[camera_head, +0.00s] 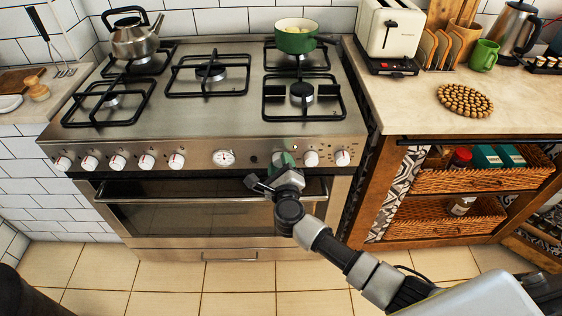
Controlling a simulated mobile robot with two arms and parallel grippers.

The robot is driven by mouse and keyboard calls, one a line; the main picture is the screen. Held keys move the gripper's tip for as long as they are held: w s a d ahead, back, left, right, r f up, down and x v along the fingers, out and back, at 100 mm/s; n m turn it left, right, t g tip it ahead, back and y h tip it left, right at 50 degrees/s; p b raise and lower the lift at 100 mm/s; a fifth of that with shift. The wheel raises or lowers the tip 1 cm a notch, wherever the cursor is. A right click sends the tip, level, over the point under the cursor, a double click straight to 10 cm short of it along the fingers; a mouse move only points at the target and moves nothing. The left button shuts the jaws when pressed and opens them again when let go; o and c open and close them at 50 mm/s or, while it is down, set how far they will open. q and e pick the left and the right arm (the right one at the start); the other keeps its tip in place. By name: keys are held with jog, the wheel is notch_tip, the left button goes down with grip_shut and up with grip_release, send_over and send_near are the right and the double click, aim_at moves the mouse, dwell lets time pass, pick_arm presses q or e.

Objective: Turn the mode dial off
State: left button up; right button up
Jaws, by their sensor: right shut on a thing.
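The stove front panel (190,155) carries a row of white knobs with red marks and a round white timer-like dial (223,157). My right gripper (283,160) is at the panel, right of this dial, shut on a control knob there. The gripper hides most of that knob, so its pointer cannot be read. Two white knobs, one (311,158) just right of the gripper and one (342,157) further right, are free. I cannot tell from labels which one is the mode dial. My left gripper is not in view.
The oven door handle (150,198) runs below the panel, close under my right gripper. A kettle (135,38) and a green pot (295,37) stand on the stove. Wicker baskets (470,180) fill the shelving at the right. The tiled floor in front is clear.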

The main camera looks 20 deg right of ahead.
jog(key=n+p, duration=0.8)
jog(key=p, duration=0.1)
jog(key=shift+a+r+g, duration=0.1)
jog(key=shift+r+g, duration=0.1)
jog(key=shift+g, duration=0.2)
jog(key=shift+f+n+p, duration=0.1)
jog(key=shift+n+p, duration=0.55)
jog(key=shift+n, duration=0.55)
jog(key=o, duration=0.9)
jog(key=shift+h, duration=0.4)
jog(key=p+v, duration=0.1)
jog(key=v, duration=1)
jog(key=shift+w, duration=0.1)
